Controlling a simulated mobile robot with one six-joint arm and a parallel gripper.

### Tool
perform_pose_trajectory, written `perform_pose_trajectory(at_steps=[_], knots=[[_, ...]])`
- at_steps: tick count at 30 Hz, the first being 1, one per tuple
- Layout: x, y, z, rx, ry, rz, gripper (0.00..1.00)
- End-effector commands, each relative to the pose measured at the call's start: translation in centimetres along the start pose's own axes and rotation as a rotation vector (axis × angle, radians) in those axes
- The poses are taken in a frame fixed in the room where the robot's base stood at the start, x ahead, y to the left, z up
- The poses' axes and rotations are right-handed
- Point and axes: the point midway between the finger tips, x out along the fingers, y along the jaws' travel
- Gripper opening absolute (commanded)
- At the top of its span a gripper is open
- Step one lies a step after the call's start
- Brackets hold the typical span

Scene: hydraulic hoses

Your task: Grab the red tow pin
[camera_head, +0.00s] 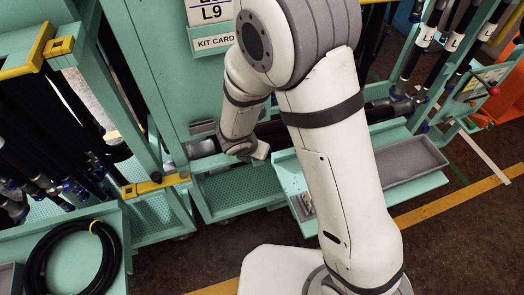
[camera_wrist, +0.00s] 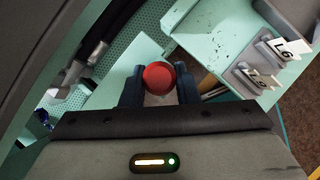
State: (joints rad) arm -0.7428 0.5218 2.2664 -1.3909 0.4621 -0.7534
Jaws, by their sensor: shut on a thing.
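The red tow pin (camera_wrist: 158,77) shows in the wrist view as a round red knob. It sits between the two dark fingers of my gripper (camera_wrist: 159,88), which are shut on it. Only the knob is clear; the rest of the pin is hidden below it. In the head view my gripper (camera_head: 257,153) is low beside the teal cart, and the pin cannot be made out there.
A teal rack with a kit card (camera_head: 214,42) stands behind my arm. A grey tray (camera_head: 412,162) lies to the right. Black hoses hang on both sides, and a coiled hose (camera_head: 42,262) lies at lower left.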

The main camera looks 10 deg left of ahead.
Motion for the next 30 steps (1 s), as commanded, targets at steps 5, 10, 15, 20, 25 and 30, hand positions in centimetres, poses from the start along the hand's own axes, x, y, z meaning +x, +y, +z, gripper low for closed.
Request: perform_pose_trajectory(at_steps=[5, 10, 15, 20, 25, 30], knots=[[0.0, 0.0, 0.0, 0.0, 0.0, 0.0, 0.0], [0.0, 0.0, 0.0, -0.001, 0.0, 0.001, 0.0], [-0.3, 0.1, 0.1, -0.001, -0.001, 0.001, 0.0], [-1.6, 0.1, 0.9, 0.0, -0.001, 0.002, 0.0], [-4.0, 0.1, 2.3, 0.001, -0.002, 0.003, 0.0], [-6.8, 0.1, 3.9, 0.002, -0.002, 0.004, 0.0]])
